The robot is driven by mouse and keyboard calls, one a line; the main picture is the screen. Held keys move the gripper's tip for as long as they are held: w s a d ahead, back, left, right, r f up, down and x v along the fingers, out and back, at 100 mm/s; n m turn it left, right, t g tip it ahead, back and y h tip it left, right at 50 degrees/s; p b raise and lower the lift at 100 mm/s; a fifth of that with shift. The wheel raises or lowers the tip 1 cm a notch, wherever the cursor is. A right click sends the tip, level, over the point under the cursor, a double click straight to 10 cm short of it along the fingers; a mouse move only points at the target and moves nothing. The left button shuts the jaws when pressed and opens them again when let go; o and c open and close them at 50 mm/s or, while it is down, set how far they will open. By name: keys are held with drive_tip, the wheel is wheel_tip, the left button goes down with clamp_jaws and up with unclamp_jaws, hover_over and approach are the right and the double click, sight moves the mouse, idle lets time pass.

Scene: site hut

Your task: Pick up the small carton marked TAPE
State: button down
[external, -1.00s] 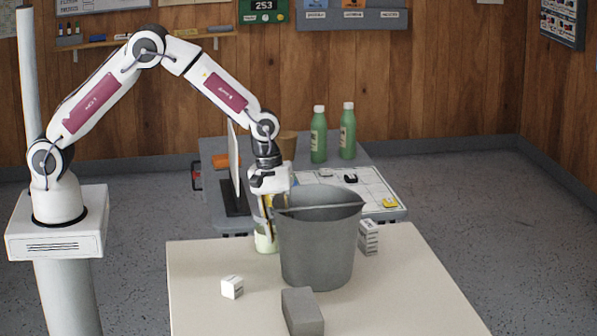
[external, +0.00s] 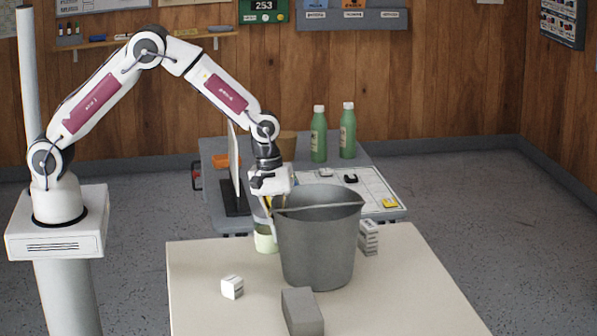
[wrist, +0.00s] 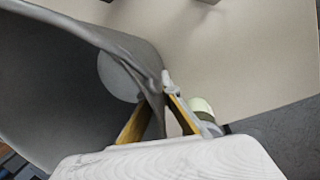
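Two small white cartons are on the cream table: one (external: 232,287) alone at the front left, and a taller one (external: 369,238) partly hidden behind the bucket's right side. Their print is too small to read, so I cannot tell which is marked TAPE. My gripper (external: 268,214) points down at the left rim of the grey bucket (external: 316,250), away from both cartons. In the wrist view, its yellow-edged fingers (wrist: 158,104) lean toward each other, with the grey bucket wall close by. Whether they are open or shut is unclear.
A pale green jar (external: 265,240) stands left of the bucket, below my gripper. A grey block (external: 302,311) sits at the front. Behind are a monitor (external: 236,170) and two green bottles (external: 319,135) on another table. The front-right tabletop is clear.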

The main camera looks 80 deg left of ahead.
drive_tip(key=shift+r, duration=0.1)
drive_tip(key=shift+r, duration=4.95)
drive_tip(key=shift+d, duration=0.1)
